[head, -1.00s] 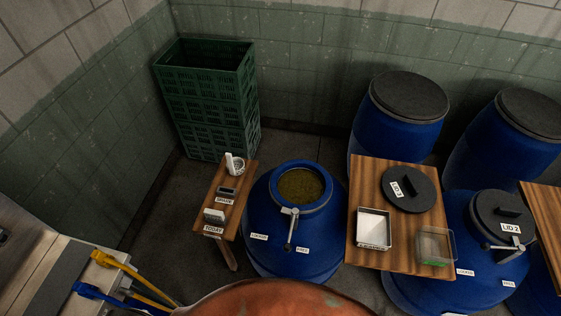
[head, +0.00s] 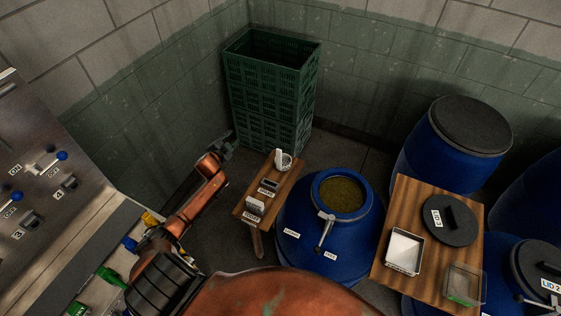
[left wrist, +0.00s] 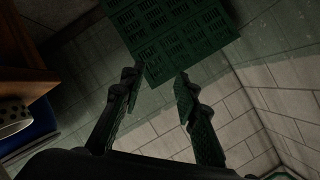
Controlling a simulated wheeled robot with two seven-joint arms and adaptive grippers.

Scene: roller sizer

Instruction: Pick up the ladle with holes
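The ladle with holes (head: 285,161), pale with an upright white handle, rests at the far end of a small wooden bench (head: 285,182). In the left wrist view, a perforated metal piece, apparently its bowl (left wrist: 12,113), shows at the left edge, cut off by the frame. My left gripper (head: 226,143) is left of the ladle in the head view, apart from it. In the left wrist view its fingers (left wrist: 157,78) are spread with nothing between them. My right gripper is not in view.
Green stacked crates (head: 272,95) stand behind the bench. An open blue barrel (head: 295,245) is right of it. A wooden table (head: 395,235) holds a lid (head: 449,220) and trays. A control panel (head: 45,165) is at left. Small labelled items sit on the bench's near half.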

